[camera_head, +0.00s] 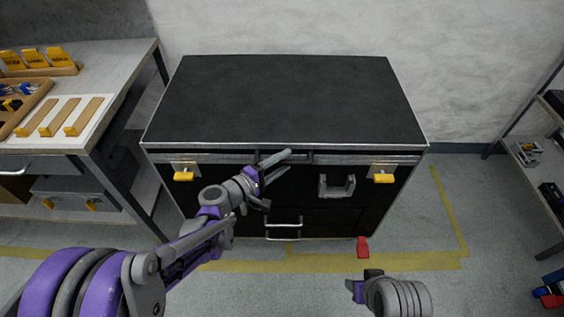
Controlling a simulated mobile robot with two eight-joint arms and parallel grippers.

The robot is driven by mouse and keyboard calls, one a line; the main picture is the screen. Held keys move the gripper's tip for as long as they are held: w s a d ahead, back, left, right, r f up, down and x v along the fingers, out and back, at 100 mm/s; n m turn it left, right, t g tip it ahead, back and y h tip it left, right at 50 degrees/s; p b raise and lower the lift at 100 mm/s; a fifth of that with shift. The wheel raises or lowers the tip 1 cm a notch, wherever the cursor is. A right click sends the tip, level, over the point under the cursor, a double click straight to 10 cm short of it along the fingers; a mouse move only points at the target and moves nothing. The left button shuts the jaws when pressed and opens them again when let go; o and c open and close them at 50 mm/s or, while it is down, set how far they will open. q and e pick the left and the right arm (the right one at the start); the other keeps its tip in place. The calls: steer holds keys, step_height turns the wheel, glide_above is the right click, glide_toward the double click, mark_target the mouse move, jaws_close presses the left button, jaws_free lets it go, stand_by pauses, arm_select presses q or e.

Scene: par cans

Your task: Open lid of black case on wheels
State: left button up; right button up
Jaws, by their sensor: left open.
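The black case (284,95) stands against the wall in the middle of the head view. Its flat black lid is down, with a metal edge along the front. Yellow latches sit on the front at the left (183,176) and right (383,178). My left gripper (282,165) is open at the middle of the case's front edge, its fingers in front of a recessed handle there. I cannot tell whether they touch it. My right gripper (361,287) is low in the view, in front of the case and apart from it; its fingers are mostly hidden. The wheels are not visible.
A workbench (130,75) with trays and yellow-handled tools stands at the left. A shelf (530,180) stands at the right. A red object (362,246) shows low by the case's front. Yellow lines mark the floor, which is clear right of the case.

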arm_select(q)
steer(key=shift+c, duration=0.3)
jaws_close()
stand_by(1.1)
